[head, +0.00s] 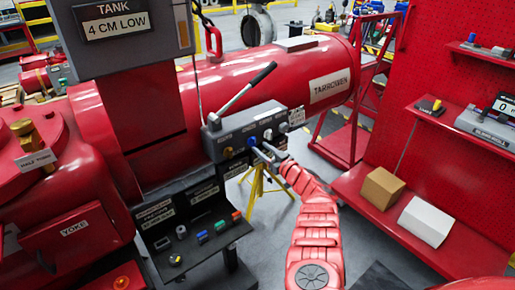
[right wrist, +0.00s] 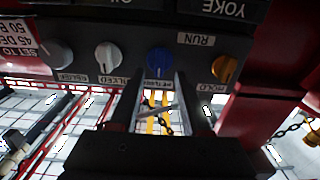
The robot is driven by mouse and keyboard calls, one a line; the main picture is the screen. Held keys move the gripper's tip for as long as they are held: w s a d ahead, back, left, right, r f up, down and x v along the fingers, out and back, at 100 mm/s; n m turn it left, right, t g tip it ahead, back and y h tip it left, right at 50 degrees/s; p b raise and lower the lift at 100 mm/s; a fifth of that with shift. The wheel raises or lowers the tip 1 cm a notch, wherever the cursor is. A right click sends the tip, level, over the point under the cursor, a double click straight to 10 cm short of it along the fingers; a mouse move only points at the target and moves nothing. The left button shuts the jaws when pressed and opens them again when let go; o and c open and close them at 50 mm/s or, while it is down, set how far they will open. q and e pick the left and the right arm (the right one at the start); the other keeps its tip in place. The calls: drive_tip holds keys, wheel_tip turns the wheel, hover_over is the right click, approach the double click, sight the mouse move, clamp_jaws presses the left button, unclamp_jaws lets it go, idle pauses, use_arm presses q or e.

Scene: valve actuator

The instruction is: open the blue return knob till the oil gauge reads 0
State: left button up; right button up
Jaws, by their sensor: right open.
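The blue return knob (head: 251,141) sits on the front of the grey control panel (head: 214,141) on the red cylinder. It also shows in the right wrist view (right wrist: 159,62), where the picture is upside down. My right gripper (head: 261,153) is just in front of the panel, close to the blue knob. In the right wrist view its two fingers (right wrist: 162,78) are apart, with the knob between and just beyond their tips. I cannot tell whether they touch it. An oil label (right wrist: 122,2) is cut off at the top edge; no gauge reading is legible. My left gripper is not in view.
A white knob (right wrist: 108,57), a grey knob (right wrist: 57,54) and an orange knob (right wrist: 223,69) flank the blue one. A long lever (head: 248,88) rises above the panel. A dark tray (head: 192,236) with small coloured parts is below left. Red shelves (head: 420,227) stand at right.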

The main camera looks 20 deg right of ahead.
sight(255, 143)
drive_tip(key=shift+w+a+f+b, duration=0.15)
drive_tip(key=shift+w+b, duration=0.15)
drive_tip(key=shift+w, duration=0.15)
drive_tip(key=shift+w+a+f+b, duration=0.15)
drive_tip(key=shift+w+b, duration=0.15)
drive_tip(key=shift+w, duration=0.15)
drive_tip(key=shift+w+a+r+b, duration=0.15)
drive_tip(key=shift+w+b, duration=0.05)
drive_tip(key=shift+w, duration=0.15)
drive_tip(key=shift+w+a+r+b, duration=0.1)
drive_tip(key=shift+w+r+b, duration=0.1)
drive_tip(key=shift+w, duration=0.15)
clamp_jaws()
